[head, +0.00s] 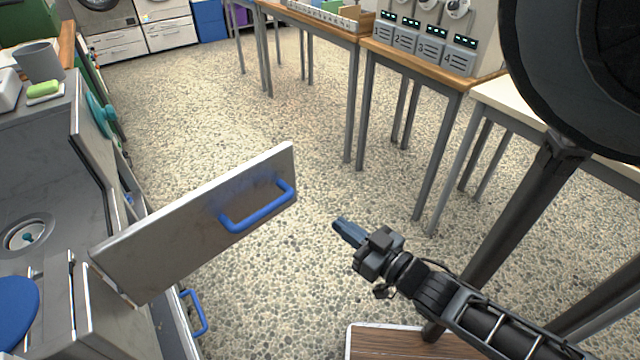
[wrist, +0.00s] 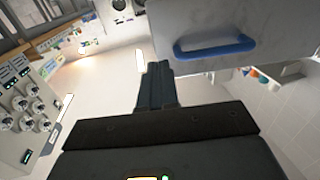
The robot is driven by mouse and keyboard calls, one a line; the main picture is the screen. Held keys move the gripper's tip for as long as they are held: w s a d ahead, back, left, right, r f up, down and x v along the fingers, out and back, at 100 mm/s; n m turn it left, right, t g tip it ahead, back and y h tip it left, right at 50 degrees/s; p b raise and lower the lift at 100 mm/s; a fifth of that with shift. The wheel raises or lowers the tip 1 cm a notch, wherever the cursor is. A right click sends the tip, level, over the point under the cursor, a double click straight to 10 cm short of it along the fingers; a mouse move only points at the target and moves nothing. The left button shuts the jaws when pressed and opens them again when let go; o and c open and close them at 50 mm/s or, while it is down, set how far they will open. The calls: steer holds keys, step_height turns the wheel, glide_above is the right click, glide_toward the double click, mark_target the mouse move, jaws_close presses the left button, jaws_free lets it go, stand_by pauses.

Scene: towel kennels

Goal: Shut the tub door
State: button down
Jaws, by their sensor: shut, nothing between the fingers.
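The tub door (head: 170,240) is a grey panel with a blue bar handle (head: 258,210). In the head view it stands open, swung out from the grey tub (head: 35,200) over the floor. My gripper (head: 338,224) is shut and empty, to the right of the door's free edge and apart from it in the head view. In the wrist view the shut fingers (wrist: 158,68) point towards the lower left corner of the door (wrist: 265,25), with the blue handle (wrist: 215,47) just right of them. Whether they touch the door cannot be told there.
A second blue handle (head: 195,312) sits low on the tub front. A wooden board (head: 385,343) is at the bottom, near my arm. Tables with grey legs (head: 362,120) stand at the right. The speckled floor (head: 215,100) beyond the door is clear.

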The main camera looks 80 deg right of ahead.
mark_target(293, 185)
steer(key=p+x, duration=0.1)
steer(key=x, duration=1.2)
steer(key=shift+d+r+p, duration=0.15)
steer(key=shift+d+p, duration=0.2)
steer(key=shift+d, duration=0.1)
